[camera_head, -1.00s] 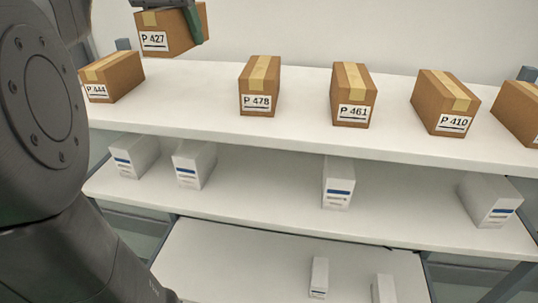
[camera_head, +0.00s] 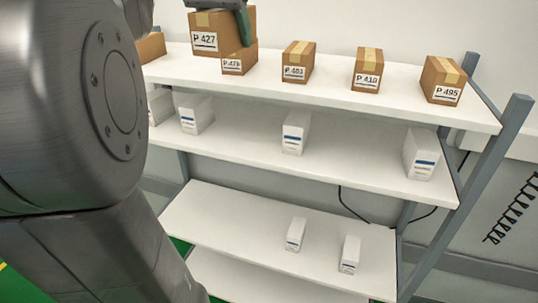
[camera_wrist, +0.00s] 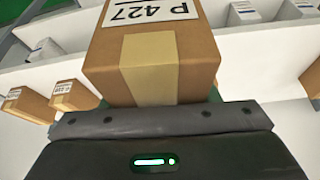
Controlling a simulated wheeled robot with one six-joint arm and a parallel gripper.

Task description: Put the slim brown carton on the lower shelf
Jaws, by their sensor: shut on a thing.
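A brown carton labelled P 427 (camera_head: 216,42), with a tan tape strip, is held in my gripper (camera_head: 222,8) at the upper left of the head view. My gripper is shut on it; a green-padded finger shows at its right side. In the wrist view the carton (camera_wrist: 190,62) fills the upper middle, in front of my gripper (camera_wrist: 160,110). The carton is in front of the top shelf, partly covering another carton. The lower shelf (camera_head: 235,225) is a white board below, with two small white boxes (camera_head: 296,234) (camera_head: 349,254) towards its right; its left part is bare.
Similar brown cartons stand on the top shelf (camera_head: 330,88), including P 478 (camera_head: 238,62), P 410 (camera_head: 367,70) and P 495 (camera_head: 443,80). The middle shelf (camera_head: 350,160) holds white boxes (camera_head: 296,133). A grey post (camera_head: 480,180) stands at the right end. Another white board lies lowest.

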